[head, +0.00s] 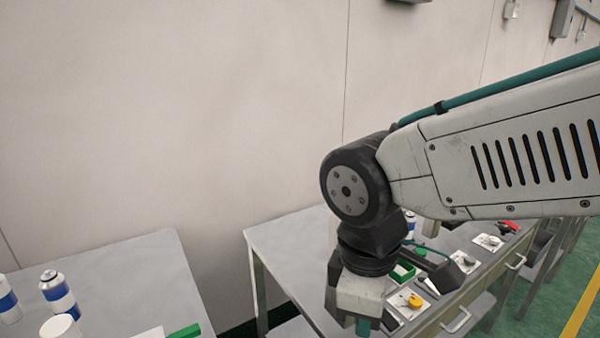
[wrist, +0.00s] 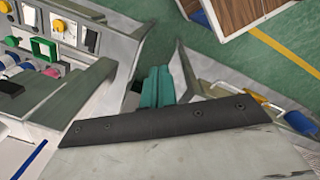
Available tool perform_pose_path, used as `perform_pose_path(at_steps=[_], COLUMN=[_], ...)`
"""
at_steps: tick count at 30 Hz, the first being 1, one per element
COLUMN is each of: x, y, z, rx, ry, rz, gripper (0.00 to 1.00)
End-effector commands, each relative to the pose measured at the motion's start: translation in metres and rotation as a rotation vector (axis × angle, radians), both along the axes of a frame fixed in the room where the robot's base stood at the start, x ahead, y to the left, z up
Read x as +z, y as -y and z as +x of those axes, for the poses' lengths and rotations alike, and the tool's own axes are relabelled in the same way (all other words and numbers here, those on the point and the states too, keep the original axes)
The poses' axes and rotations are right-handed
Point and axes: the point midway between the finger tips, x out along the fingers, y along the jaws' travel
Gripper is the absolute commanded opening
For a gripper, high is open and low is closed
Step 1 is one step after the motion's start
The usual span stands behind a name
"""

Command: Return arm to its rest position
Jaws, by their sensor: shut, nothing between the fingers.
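My arm (head: 500,140) reaches in from the right in the head view, with its wrist bent downward in front of the right table. My gripper (head: 363,328) hangs low at the bottom edge of the head view; only a bit of its teal fingers shows there. In the wrist view my gripper (wrist: 154,88) shows two teal fingers side by side, shut with nothing between them. Green floor lies behind the fingers in that view.
A grey table (head: 150,265) at left bears blue-and-white cans (head: 57,294) and a green item (head: 184,331). The right table (head: 285,240) bears several small parts on white cards, partly hidden by my wrist. A pale wall (head: 180,110) stands behind. Floor (head: 545,310) is open at right.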

Motion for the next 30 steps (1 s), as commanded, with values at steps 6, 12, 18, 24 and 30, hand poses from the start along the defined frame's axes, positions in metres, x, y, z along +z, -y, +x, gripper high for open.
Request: perform_pose_path(at_steps=[6, 12, 18, 24, 30], x=[0.012, 0.017, 0.026, 0.027, 0.027], y=[0.097, 0.151, 0.177, 0.182, 0.182], z=[-0.021, -0.043, -0.048, -0.048, -0.048], rx=[-0.703, -1.035, -1.165, -1.188, -1.188], ry=[0.021, 0.068, 0.128, 0.134, 0.134], rz=[0.046, 0.100, 0.134, 0.135, 0.135], gripper=[0.00, 0.00, 0.00, 0.00, 0.00])
